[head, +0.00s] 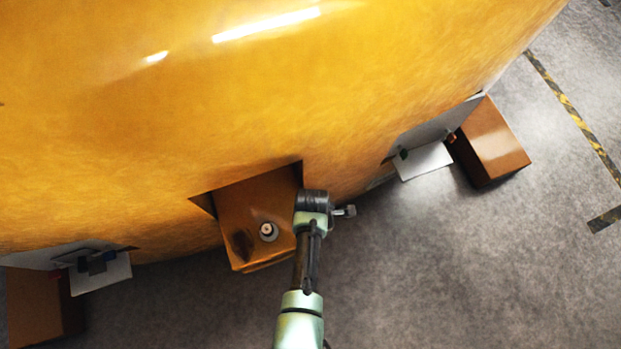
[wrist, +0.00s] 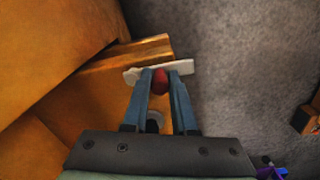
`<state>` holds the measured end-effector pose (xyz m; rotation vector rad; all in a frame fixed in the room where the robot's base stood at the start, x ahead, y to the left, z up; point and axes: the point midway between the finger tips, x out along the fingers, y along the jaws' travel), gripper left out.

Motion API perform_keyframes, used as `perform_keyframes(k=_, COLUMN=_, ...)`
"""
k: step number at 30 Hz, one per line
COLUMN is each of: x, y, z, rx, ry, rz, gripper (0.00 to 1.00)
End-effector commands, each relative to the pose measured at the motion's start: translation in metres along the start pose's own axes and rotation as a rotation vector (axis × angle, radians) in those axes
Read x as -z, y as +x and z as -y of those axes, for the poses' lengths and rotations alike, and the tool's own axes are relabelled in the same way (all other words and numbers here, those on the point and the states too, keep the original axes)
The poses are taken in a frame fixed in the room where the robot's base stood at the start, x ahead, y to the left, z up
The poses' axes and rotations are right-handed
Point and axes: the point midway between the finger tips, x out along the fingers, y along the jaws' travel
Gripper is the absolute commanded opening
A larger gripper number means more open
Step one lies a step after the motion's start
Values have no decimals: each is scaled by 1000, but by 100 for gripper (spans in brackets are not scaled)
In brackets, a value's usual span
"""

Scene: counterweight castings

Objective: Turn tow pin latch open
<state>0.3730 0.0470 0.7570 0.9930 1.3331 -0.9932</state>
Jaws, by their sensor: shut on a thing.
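The tow hitch block (head: 245,205) is an orange-brown box set in a recess of the big yellow casting. A pale round pin top (head: 268,230) shows on its upper face. In the wrist view, my gripper (wrist: 160,80) has its two blue fingers closed on a small red piece, which I take as the tow pin latch (wrist: 160,82). A pale bar (wrist: 185,66) runs crosswise at the fingertips, beside the hitch block's edge (wrist: 125,62). A grey rounded part (wrist: 154,121) shows between the fingers. In the head view, my wrist hides the fingers and latch.
The yellow casting (head: 150,130) fills the upper head view. Brown blocks stand at the right (head: 490,140) and lower left (head: 35,300), near pale plates (head: 424,160). Grey floor (head: 450,270) is open at lower right, with a yellow-black stripe (head: 570,105) beyond.

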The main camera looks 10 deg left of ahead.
Motion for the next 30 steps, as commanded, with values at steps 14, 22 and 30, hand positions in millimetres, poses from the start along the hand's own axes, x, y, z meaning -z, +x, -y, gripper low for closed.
perform_keyframes(k=14, x=0, y=-1, z=-1, rx=-3, ry=-7, rz=1, gripper=37)
perform_keyframes(k=22, x=0, y=0, z=-1, rx=-1, ry=-6, rz=1, gripper=56)
perform_keyframes(k=30, x=0, y=-7, z=0, rx=-1, ry=-6, rz=1, gripper=56)
